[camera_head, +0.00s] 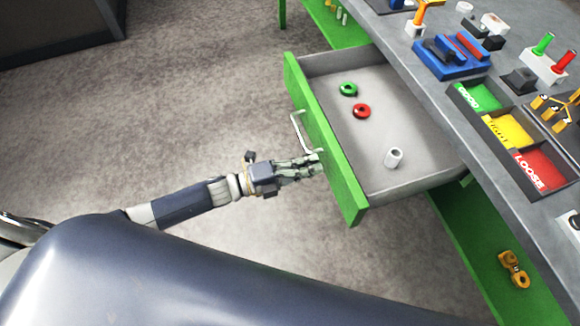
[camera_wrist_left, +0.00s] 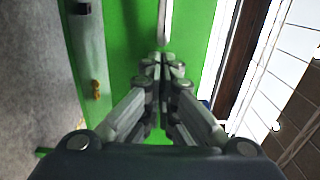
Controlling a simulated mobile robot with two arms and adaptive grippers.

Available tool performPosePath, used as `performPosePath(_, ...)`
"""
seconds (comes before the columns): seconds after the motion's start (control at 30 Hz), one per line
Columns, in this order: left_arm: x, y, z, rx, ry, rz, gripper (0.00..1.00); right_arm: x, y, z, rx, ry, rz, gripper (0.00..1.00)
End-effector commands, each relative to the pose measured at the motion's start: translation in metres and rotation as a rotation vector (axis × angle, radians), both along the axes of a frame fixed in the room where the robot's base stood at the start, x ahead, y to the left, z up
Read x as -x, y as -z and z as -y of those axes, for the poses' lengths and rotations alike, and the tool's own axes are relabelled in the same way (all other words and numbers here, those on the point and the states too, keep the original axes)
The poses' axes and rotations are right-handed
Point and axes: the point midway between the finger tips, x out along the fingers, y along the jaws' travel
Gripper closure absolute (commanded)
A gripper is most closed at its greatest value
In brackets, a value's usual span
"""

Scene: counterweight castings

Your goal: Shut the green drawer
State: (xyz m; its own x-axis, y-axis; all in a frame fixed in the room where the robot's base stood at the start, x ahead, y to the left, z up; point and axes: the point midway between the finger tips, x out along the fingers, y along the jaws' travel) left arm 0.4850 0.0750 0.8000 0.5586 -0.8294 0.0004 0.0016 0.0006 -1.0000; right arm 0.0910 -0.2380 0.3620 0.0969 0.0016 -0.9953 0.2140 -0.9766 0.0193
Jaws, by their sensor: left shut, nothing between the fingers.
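The green drawer (camera_head: 325,145) is pulled out from under the grey workbench. Its green front faces left in the head view and carries a pale bar handle (camera_head: 299,131). Inside lie a green ring (camera_head: 348,89), a red ring (camera_head: 362,111) and a white cylinder (camera_head: 394,157). My left gripper (camera_head: 318,163) is shut and empty, its fingertips at the drawer front beside the near end of the handle. In the left wrist view the shut fingertips (camera_wrist_left: 163,62) point at the green front, just below the handle (camera_wrist_left: 165,22). Whether they touch it I cannot tell. My right gripper is not in view.
The workbench top (camera_head: 400,50) holds a blue fixture (camera_head: 450,60) and green, yellow and red (camera_head: 540,170) labelled trays. A yellow part (camera_head: 514,268) lies on the green lower shelf. The floor (camera_head: 190,100) left of the drawer is clear.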

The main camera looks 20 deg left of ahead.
Motion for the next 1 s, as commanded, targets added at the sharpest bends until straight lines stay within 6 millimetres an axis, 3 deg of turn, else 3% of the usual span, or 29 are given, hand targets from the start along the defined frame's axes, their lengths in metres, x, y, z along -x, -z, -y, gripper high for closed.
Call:
performPosePath(0.2,-0.01,0.0,0.014,0.0,-0.002,-0.001,1.0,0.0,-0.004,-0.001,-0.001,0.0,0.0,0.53)
performPosePath(0.73,-0.014,0.001,0.02,0.001,-0.001,0.0,1.0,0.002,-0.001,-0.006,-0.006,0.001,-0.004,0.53)
performPosePath(1.0,-0.036,0.002,0.053,0.005,-0.001,0.002,1.0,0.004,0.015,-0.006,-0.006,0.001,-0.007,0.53)
